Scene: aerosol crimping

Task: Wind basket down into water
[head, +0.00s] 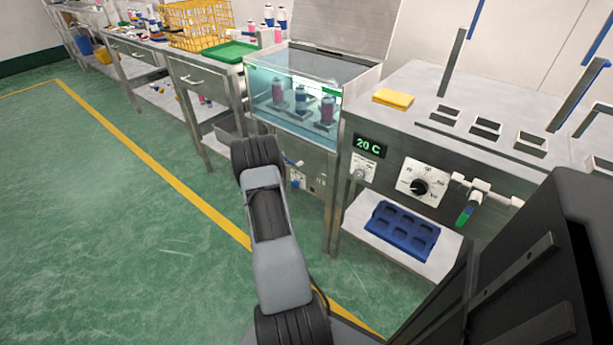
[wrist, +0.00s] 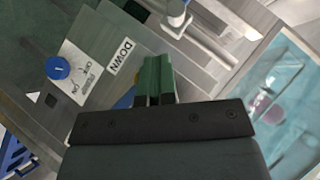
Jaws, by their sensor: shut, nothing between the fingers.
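The glass water tank (head: 290,112) stands in the middle of the head view, with several cans in it, among them a pink can (head: 327,108) on a grey holder. Whether the holders are under water is hard to tell. In the wrist view the tank's teal water (wrist: 285,95) shows at right. A metal crank-like rod (wrist: 205,45) with a round end runs above my gripper (wrist: 155,68). My gripper's green fingers are shut and empty, beside the DOWN label (wrist: 122,55), apparently short of the rod. In the head view my arm hides the gripper.
A blue knob (wrist: 57,67) sits left of the label. At right is a steel bench (head: 420,100) with a 20 C display, a dial (head: 420,187) and a green-handled valve (head: 467,212). A blue tray (head: 402,230) lies on its lower shelf. Green floor at left is clear.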

